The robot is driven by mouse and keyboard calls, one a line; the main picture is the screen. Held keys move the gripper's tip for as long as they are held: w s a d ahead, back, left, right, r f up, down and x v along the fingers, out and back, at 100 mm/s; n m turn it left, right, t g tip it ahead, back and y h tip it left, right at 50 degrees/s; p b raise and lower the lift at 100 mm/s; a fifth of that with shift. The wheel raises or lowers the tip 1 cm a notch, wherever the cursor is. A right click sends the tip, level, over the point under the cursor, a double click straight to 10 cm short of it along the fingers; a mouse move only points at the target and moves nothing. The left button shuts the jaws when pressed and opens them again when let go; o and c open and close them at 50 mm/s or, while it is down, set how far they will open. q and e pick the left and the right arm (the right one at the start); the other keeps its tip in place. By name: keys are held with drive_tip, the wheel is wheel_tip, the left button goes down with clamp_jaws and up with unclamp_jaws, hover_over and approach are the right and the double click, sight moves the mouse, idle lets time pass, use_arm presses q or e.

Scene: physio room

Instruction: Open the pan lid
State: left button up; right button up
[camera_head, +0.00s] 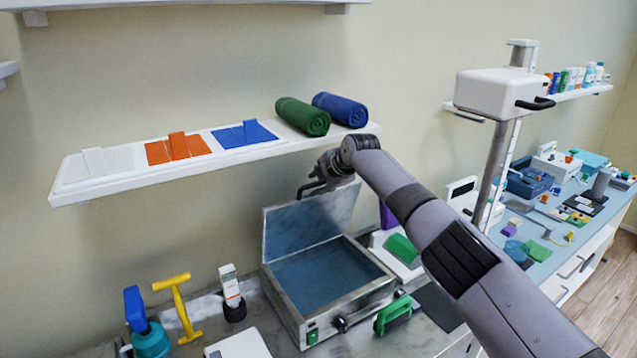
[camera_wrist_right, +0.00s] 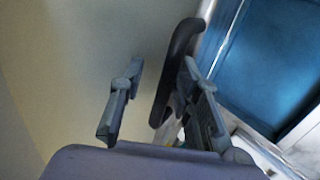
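The pan (camera_head: 352,302) is a metal box with a blue inside, on the counter below the wall shelf. Its lid (camera_head: 308,228) stands raised at the back, so the inside shows. My right gripper (camera_head: 318,183) is above the lid's top edge. In the right wrist view the fingers of my right gripper (camera_wrist_right: 163,106) are apart. A dark curved handle (camera_wrist_right: 172,75) shows between them, nearer the right finger; I cannot tell whether they touch. The blue inside of the pan (camera_wrist_right: 275,60) shows at the right there. My left gripper is not in view.
A white shelf (camera_head: 130,183) with coloured pads and a green (camera_head: 303,116) and a blue (camera_head: 340,109) roll is close above the gripper. A green-handled tool (camera_head: 393,314) lies right of the pan. A yellow T-shaped tool (camera_head: 180,308) and bottles stand to its left.

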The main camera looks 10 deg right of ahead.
drive_tip(key=shift+f, duration=0.1)
drive_tip(key=shift+s+d+r, duration=0.1)
drive_tip(key=shift+s+r, duration=0.2)
drive_tip(key=shift+r, duration=0.1)
drive_tip(key=v, duration=1.1)
drive_tip(key=shift+d, duration=0.1)
